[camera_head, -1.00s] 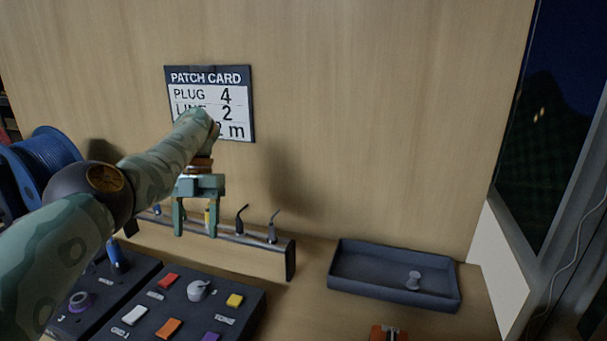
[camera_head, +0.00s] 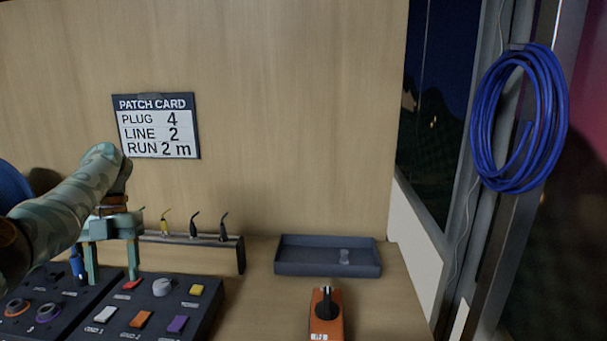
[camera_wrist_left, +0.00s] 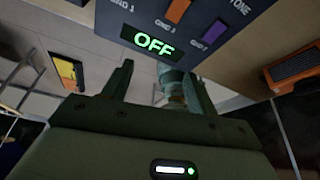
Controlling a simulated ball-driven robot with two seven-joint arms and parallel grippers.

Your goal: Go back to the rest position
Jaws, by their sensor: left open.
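My left gripper (camera_head: 110,262) is open and empty. In the head view it points down above the back of the dark control panel (camera_head: 190,335), in front of the tool rack. In the left wrist view its two fingers (camera_wrist_left: 160,85) stand apart with nothing held between them. A green "OFF" display (camera_wrist_left: 148,41) on a dark panel shows beyond the fingers. The patch card (camera_head: 157,126) on the wall reads plug 4, line 2, run 2 m. My right gripper is not in view in the head view.
A rack (camera_head: 242,254) with several small plugs stands behind the panel. A dark tray (camera_head: 300,268) holding a small pale item is to its right. An orange device (camera_head: 325,325) lies at the front. A blue cable coil (camera_head: 484,120) hangs on the right. Bench lies bare between panel and tray.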

